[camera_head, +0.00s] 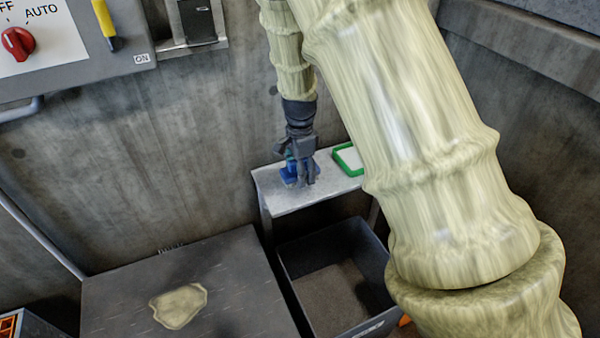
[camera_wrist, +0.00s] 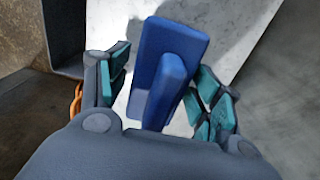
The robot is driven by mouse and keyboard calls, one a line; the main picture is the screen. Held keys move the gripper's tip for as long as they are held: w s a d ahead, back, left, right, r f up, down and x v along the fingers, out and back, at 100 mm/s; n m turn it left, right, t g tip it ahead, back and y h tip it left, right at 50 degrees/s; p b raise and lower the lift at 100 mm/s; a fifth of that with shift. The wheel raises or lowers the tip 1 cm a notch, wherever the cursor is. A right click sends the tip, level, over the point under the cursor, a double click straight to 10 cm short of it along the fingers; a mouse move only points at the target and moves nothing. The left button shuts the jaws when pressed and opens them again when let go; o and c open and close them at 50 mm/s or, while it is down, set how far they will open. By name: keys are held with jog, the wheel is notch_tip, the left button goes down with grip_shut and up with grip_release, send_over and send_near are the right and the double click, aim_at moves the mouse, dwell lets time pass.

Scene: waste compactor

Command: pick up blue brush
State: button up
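The blue brush (camera_wrist: 176,52) lies on a light shelf (camera_head: 290,196) against the wall. In the head view the brush (camera_head: 289,180) is partly hidden by my gripper (camera_head: 305,178), which hangs just above the shelf. In the wrist view my gripper (camera_wrist: 160,95) is open, with a teal-padded finger on each side of the brush. The brush's raised blue handle stands between the fingers. Gaps show between the handle and both fingers, so the fingers do not appear to touch it.
A green-rimmed tray (camera_head: 349,160) lies on the shelf to the right. A dark open bin (camera_head: 335,232) stands below the shelf. A dark flat surface with a yellowish stain (camera_head: 178,305) is at lower left. A control panel (camera_head: 65,40) with a red knob is at upper left.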

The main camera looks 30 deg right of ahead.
jog(key=c, duration=0.8)
jog(key=shift+o, duration=0.2)
jog(key=shift+r, duration=0.1)
jog(key=shift+r, duration=0.6)
notch_tip(320, 180, up, 2)
jog(key=shift+r+p, duration=0.15)
jog(key=shift+p, duration=0.15)
jog(key=s+a+r, duration=0.1)
jog(key=s+a, duration=0.7)
jog(key=s, duration=0.5)
jog(key=shift+s+a+r, duration=0.15)
jog(key=shift+a, duration=0.25)
